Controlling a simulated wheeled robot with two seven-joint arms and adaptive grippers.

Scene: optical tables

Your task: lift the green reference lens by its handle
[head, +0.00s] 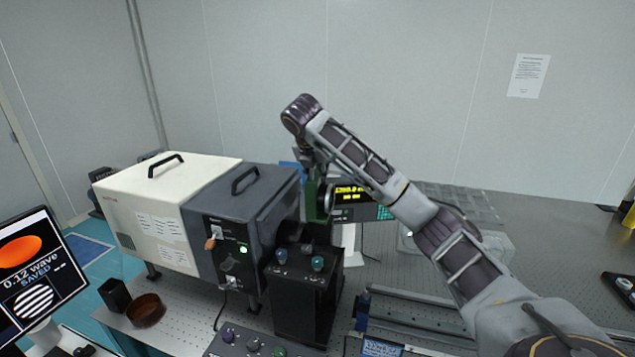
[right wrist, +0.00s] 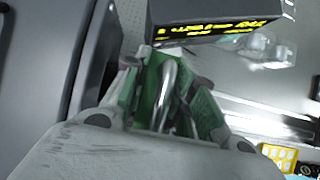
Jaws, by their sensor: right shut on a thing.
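The green reference lens (head: 313,203) stands upright just right of the dark instrument housing in the head view. Its green body (right wrist: 150,78) and shiny metal handle (right wrist: 166,92) show in the right wrist view. My right gripper (right wrist: 165,85) is shut on the handle, with a finger on each side of it. In the head view my right arm reaches in from the lower right and the gripper points down at the lens from above. The wrist hides part of the fingers there. Whether the lens is clear of its support cannot be told. My left gripper is not in view.
A white and dark grey instrument (head: 247,205) with black handles stands close on the left. A display with yellow text (head: 352,190) is just behind the lens. A black post with knobs (head: 304,285) stands in front. Rails (head: 425,312) lie on the table at right.

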